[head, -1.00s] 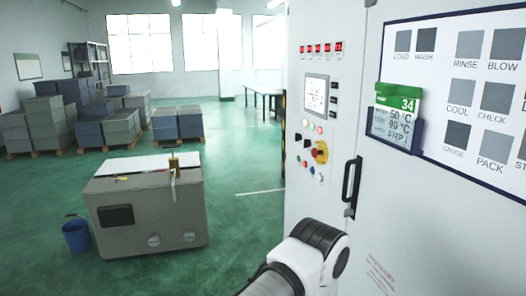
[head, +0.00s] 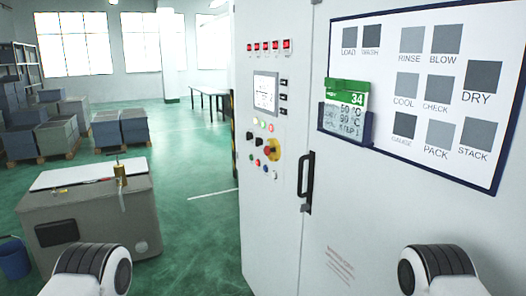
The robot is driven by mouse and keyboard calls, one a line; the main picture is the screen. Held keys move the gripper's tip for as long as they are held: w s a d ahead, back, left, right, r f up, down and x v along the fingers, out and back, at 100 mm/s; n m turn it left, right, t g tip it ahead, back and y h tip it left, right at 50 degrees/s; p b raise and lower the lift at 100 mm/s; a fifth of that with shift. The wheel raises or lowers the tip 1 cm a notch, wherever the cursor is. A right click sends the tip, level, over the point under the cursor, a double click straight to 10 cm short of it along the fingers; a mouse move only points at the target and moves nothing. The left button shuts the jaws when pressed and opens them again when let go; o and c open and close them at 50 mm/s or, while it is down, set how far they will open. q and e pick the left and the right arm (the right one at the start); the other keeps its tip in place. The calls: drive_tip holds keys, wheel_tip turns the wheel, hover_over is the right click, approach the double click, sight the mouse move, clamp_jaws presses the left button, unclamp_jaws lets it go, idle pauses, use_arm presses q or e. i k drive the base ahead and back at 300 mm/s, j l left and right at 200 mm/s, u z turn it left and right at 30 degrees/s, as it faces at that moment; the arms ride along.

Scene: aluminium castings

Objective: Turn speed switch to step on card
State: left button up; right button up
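The control panel is on the narrow face of a white cabinet (head: 268,215), left of its door. It has red displays, a small screen (head: 265,92), several buttons, a red knob on a yellow plate (head: 271,150) and black rotary switches (head: 250,136). I cannot read which switch sets speed. A green and grey card (head: 346,118) marked 34 sits in a dark blue holder on the door. It reads about 50 °C, 90 °C and STEP 1. White and black links of my arms show at the bottom left and bottom right. Neither gripper is in view.
A black door handle (head: 307,182) stands out right of the panel. A process board (head: 420,95) hangs on the door. A grey box-shaped unit (head: 90,215) and a blue bucket (head: 14,258) stand at left. Green floor (head: 190,180) is clear between unit and cabinet.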

sight(259, 140)
drive_tip(key=i+j, duration=1.4)
drive_tip(key=j, duration=0.15)
